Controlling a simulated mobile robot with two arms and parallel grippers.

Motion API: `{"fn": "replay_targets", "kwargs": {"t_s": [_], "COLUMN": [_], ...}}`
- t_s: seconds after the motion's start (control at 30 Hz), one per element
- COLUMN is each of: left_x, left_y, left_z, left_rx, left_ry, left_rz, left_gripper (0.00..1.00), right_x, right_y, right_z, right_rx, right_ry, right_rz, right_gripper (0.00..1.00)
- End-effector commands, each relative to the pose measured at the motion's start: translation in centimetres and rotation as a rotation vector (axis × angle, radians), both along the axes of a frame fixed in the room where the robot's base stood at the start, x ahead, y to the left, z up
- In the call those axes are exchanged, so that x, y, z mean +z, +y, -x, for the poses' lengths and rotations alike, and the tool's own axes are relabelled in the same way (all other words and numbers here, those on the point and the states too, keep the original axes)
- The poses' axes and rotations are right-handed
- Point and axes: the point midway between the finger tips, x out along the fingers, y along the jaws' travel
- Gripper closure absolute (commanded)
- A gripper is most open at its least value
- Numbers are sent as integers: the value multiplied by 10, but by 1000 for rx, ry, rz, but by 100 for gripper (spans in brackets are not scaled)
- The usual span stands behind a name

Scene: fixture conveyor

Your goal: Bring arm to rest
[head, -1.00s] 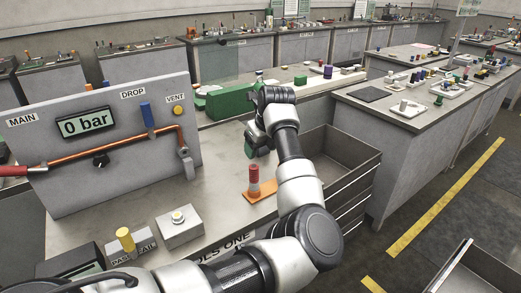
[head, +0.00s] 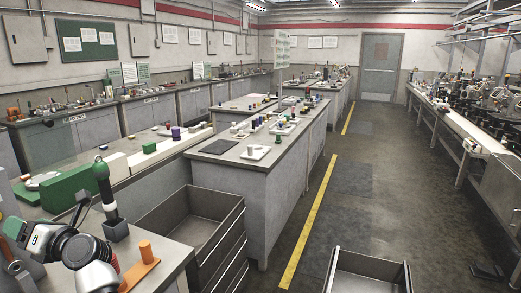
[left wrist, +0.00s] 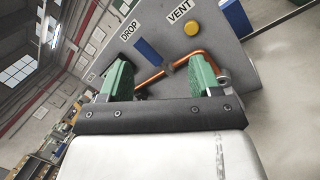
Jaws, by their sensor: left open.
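My left arm comes in at the lower left of the head view, beside the bench. Its gripper (head: 14,230) points left at the picture's edge. In the left wrist view the two green finger pads (left wrist: 162,76) stand apart with nothing between them. Beyond them is the grey panel (left wrist: 225,55) with the DROP and VENT labels, a blue handle, a yellow knob and a copper pipe. I cannot tell how far the pads are from the pipe. My right gripper is in neither view.
A green-topped dark post (head: 105,190) stands upright right of my arm, near an orange piece (head: 147,257) on the bench. A grey open bin (head: 190,222) adjoins the bench. A long green block (head: 75,186) lies behind.

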Motion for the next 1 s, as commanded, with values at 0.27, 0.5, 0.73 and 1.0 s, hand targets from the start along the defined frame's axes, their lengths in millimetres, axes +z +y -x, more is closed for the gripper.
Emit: {"fn": "replay_targets", "kwargs": {"t_s": [0.27, 0.5, 0.73, 1.0], "left_x": [5, -103, -216, -269], "left_y": [-110, -230, -286, -294], "left_z": [-9, 20, 116, 215], "left_rx": [-383, -816, -1245, 1529], "left_ry": [555, 1129, 1648, -1952], "left_rz": [-860, -1436, -1779, 1848], "left_gripper": [37, 37, 37, 37], "right_x": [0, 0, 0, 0], "right_y": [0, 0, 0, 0], "right_z": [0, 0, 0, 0], "right_rx": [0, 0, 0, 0], "right_ry": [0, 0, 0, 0], "right_rz": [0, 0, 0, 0], "right_gripper": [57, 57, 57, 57]}}
